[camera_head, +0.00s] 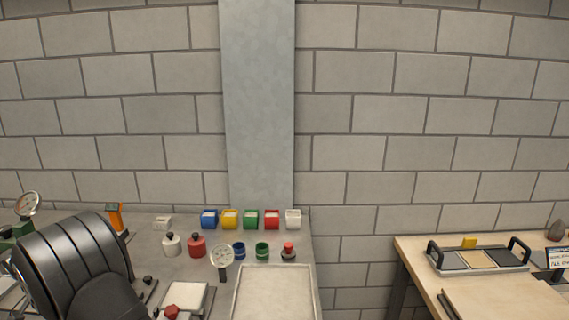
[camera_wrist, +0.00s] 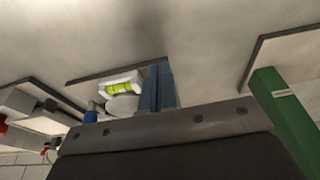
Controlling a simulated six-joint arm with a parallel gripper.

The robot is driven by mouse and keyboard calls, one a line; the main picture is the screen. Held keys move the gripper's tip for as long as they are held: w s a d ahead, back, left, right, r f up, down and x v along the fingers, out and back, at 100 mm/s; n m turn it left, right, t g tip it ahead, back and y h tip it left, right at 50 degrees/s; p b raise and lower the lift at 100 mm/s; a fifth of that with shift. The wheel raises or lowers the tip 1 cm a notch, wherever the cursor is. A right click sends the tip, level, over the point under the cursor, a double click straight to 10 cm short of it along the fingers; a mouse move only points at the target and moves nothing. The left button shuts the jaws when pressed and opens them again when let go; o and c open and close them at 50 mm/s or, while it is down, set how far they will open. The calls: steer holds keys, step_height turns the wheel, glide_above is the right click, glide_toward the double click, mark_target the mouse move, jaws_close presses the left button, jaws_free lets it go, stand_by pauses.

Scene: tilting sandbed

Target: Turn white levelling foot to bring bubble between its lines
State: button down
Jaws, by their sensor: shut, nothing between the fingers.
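In the wrist view a yellow-green bubble vial (camera_wrist: 119,88) sits in a white holder beside a pale slab. Its lines show as faint dark marks; the bubble's place between them is too small to tell. A rounded white part (camera_wrist: 122,104), which looks like the white levelling foot, lies right beside the vial. My gripper (camera_wrist: 158,72) shows as two blue-grey fingers pressed together, empty, just right of the vial and white part in the picture. I cannot tell whether they touch it. A blue part (camera_wrist: 91,112) stands to the left. The head view does not show my gripper.
A green post (camera_wrist: 285,115) stands right in the wrist view. A wooden table (camera_head: 420,262) stands at right.

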steer(key=w+v, duration=0.1)
steer(key=v, duration=0.4)
steer(key=shift+r, duration=0.55)
steer(key=shift+w+d+f, duration=0.1)
steer(key=shift+d+f, duration=0.05)
steer(key=shift+f, duration=0.85)
steer(key=shift+s+d+f, duration=0.1)
steer(key=shift+d+f, duration=0.1)
steer(key=shift+f, duration=0.8)
steer(key=shift+w+d+f, duration=0.1)
steer(key=shift+d+f, duration=0.05)
steer(key=shift+f, duration=0.85)
steer(key=shift+w, duration=0.25)
steer(key=shift+a, duration=0.2)
steer(key=shift+s+a, duration=0.1)
